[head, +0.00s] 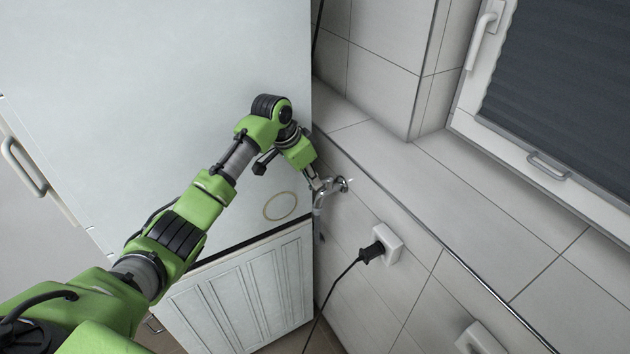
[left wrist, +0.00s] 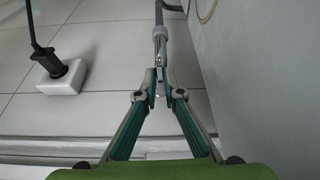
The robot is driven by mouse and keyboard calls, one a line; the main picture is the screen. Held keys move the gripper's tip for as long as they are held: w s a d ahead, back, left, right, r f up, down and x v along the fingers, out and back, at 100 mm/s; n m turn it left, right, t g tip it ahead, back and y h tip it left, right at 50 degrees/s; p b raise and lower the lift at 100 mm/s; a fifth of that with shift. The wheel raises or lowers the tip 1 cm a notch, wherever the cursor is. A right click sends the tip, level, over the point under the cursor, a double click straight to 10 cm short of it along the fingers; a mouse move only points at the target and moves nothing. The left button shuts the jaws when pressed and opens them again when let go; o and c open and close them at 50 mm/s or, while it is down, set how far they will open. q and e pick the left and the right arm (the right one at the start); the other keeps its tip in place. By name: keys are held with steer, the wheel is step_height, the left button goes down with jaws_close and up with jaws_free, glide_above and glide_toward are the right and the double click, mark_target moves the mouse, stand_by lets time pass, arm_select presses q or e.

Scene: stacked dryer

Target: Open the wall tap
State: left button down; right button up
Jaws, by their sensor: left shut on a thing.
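The wall tap (head: 341,185) is a small chrome fitting on the tiled wall, just right of the white appliance. My left gripper (head: 320,184) reaches it from the upper left and is shut on its metal part. In the left wrist view the tap (left wrist: 160,48) stands beyond the two teal fingers, whose tips (left wrist: 159,82) meet around its near end. The fingertips hide the gripped part, so I cannot tell how far the tap is turned. My right gripper is in neither view.
A black plug sits in a white wall socket (head: 390,244) right of and below the tap, with a cable hanging down. The white appliance (head: 170,80) stands close on the left. A tiled ledge (head: 500,215) runs along the right, below a window.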

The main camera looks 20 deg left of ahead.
arm_select(q)
steer(key=shift+w+a+r+m, duration=0.1)
steer(key=shift+w+a+m, duration=0.1)
steer(key=shift+m, duration=0.2)
steer(key=c, duration=2.2)
jaws_free()
steer(key=shift+o, duration=0.2)
steer(key=v, duration=1.2)
steer(key=shift+w+a, duration=0.1)
steer(key=shift+w, duration=0.05)
